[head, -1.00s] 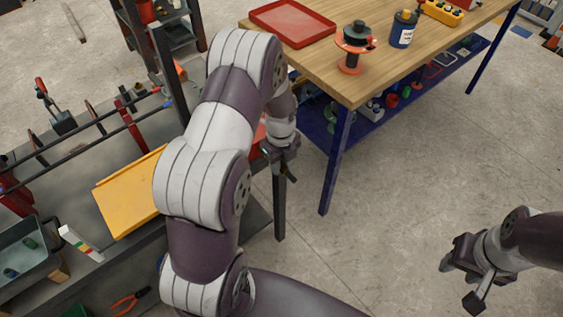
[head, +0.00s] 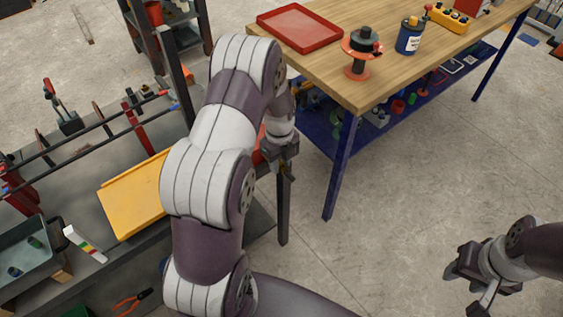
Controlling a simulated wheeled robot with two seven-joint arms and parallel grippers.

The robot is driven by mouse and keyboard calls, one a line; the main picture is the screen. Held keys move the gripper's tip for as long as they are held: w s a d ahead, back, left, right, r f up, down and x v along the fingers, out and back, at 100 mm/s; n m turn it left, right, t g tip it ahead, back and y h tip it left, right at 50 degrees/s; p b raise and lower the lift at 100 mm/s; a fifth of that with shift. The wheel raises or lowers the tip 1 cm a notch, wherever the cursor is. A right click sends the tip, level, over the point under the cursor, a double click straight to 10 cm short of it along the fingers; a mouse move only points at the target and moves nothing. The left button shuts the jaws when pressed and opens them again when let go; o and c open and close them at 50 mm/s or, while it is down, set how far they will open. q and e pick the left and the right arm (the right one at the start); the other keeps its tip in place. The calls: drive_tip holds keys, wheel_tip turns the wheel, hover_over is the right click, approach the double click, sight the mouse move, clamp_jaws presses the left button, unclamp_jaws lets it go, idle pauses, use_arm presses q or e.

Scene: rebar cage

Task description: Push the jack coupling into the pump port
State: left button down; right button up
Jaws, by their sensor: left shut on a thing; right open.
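My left gripper (head: 284,166) is beyond my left forearm, at the right end of the grey bench. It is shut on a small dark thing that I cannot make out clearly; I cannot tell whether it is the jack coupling. A red thing (head: 259,145) shows in part just left of this gripper, mostly hidden by my arm. I cannot make out a pump port or whether anything touches it. My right gripper (head: 466,288) is open and empty over the bare floor at the lower right.
A grey bench at left carries black bars with red clamps (head: 133,122), a yellow tray (head: 132,204) and a grey bin (head: 28,255). A wooden table (head: 375,85) at the top holds a red tray (head: 300,47), an orange spool (head: 361,52) and a blue can (head: 409,36). The floor at right is clear.

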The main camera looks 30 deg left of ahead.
use_arm(q)
drive_tip(key=shift+w+a+r, duration=0.1)
drive_tip(key=shift+w+a, duration=0.15)
drive_tip(key=shift+a, duration=0.15)
drive_tip(key=c, duration=0.7)
unclamp_jaws()
drive_tip(key=shift+a, duration=0.1)
drive_tip(key=shift+c, duration=0.2)
wheel_tip(320, 180, up, 13)
drive_tip(key=shift+f, duration=0.2)
